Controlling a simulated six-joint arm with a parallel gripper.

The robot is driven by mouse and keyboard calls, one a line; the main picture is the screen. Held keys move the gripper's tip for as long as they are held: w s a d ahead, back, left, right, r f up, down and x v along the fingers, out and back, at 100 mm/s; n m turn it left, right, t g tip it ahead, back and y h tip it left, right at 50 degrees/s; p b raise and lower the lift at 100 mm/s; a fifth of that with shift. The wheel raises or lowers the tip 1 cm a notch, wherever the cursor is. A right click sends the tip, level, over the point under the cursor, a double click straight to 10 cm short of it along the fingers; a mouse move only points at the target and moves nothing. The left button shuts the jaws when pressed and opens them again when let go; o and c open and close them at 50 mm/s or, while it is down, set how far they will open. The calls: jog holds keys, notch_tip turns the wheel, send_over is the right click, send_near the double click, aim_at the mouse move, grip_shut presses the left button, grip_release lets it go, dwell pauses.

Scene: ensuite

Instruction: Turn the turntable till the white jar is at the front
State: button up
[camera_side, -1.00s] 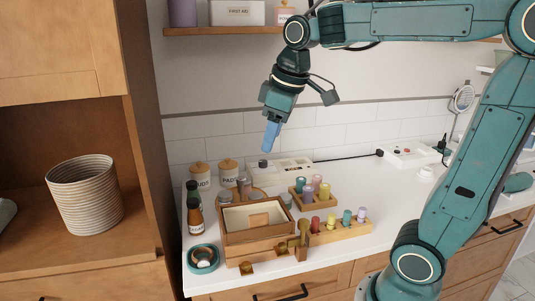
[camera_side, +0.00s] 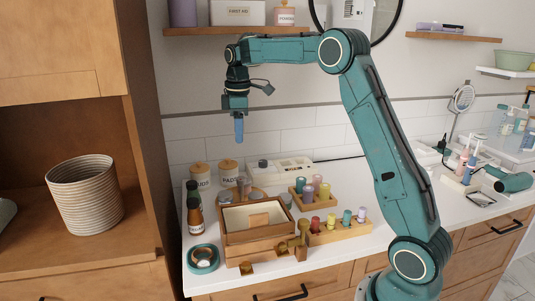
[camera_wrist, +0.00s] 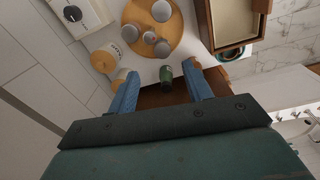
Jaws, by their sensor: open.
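The turntable (camera_wrist: 143,17) is a round wooden disc in the wrist view, carrying several small jars with grey lids (camera_wrist: 161,11). I cannot tell from above which jar is the white one. In the side view the turntable is mostly hidden behind the wooden box, with grey-topped jars (camera_side: 226,197) showing. My gripper (camera_side: 239,138) hangs pointing down, well above the back left of the counter and the turntable. In the wrist view its two blue fingers (camera_wrist: 162,70) are apart with nothing held between them.
A wooden box (camera_side: 258,235) stands in front of the turntable. A rack of coloured pegs (camera_side: 340,231) is to the right. A wall shelf (camera_side: 225,31) is above.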

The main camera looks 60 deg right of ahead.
aim_at(241, 178)
jog(key=shift+w+d+f+n, duration=0.2)
jog(key=shift+w+d+f, duration=0.25)
jog(key=shift+d+f, duration=0.15)
jog(key=shift+w+d+f+n, duration=0.2)
jog(key=shift+w+d+f, duration=0.25)
jog(key=shift+d+f, duration=0.15)
jog(key=shift+f, duration=0.1)
notch_tip(241, 178, down, 14)
jog(key=shift+r, duration=0.2)
grip_shut()
